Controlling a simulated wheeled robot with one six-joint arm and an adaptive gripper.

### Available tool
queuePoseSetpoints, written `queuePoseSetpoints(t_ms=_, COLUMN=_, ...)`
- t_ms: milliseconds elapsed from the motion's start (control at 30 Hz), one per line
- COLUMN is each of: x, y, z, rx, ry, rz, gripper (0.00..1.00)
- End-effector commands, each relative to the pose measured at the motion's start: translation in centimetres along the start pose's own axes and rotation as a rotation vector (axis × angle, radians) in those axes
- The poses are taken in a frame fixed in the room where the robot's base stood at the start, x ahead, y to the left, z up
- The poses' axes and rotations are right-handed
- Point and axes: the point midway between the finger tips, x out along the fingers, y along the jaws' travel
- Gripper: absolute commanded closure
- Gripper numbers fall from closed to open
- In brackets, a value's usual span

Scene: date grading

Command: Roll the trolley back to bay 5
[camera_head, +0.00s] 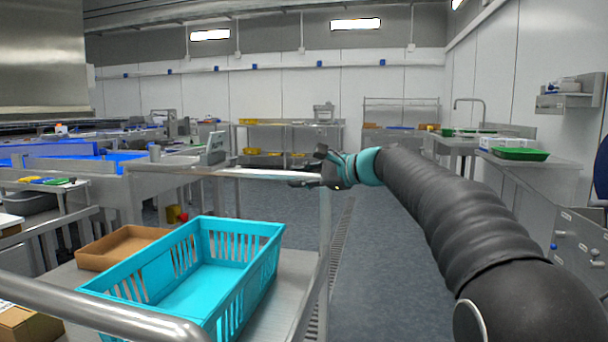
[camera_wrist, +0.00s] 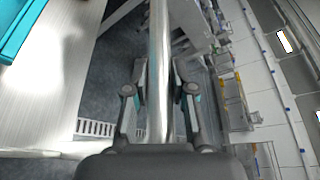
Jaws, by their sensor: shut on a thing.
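The trolley (camera_head: 290,292) is a steel cart at the lower left of the head view, with a tubular near rail (camera_head: 110,318) and a far rail (camera_head: 262,174) at the raised end. My gripper (camera_head: 318,170) is at the right end of the far rail. In the wrist view the fingers of my gripper (camera_wrist: 160,100) lie on both sides of the steel rail (camera_wrist: 159,40), shut on it. An empty turquoise crate (camera_head: 262,232) and a brown cardboard tray (camera_head: 110,262) stand on the trolley's top. I cannot make out any bay marked 5.
Grey floor (camera_head: 375,260) is open to the right of the trolley, with a drain grate (camera_head: 341,232) along it. Steel benches with blue trays (camera_head: 70,150) stand at left. A bench with a green tray (camera_head: 520,154) stands at right. Shelving (camera_head: 285,138) lines the back.

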Motion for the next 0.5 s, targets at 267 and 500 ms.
queuePoseSetpoints(t_ms=267, x=0.25, y=-0.02, z=0.06, rx=0.001, ry=0.001, rz=-0.002, gripper=0.50)
queuePoseSetpoints(t_ms=500, x=0.07, y=-0.03, z=0.10, rx=0.000, ry=0.000, rz=-0.002, gripper=0.50)
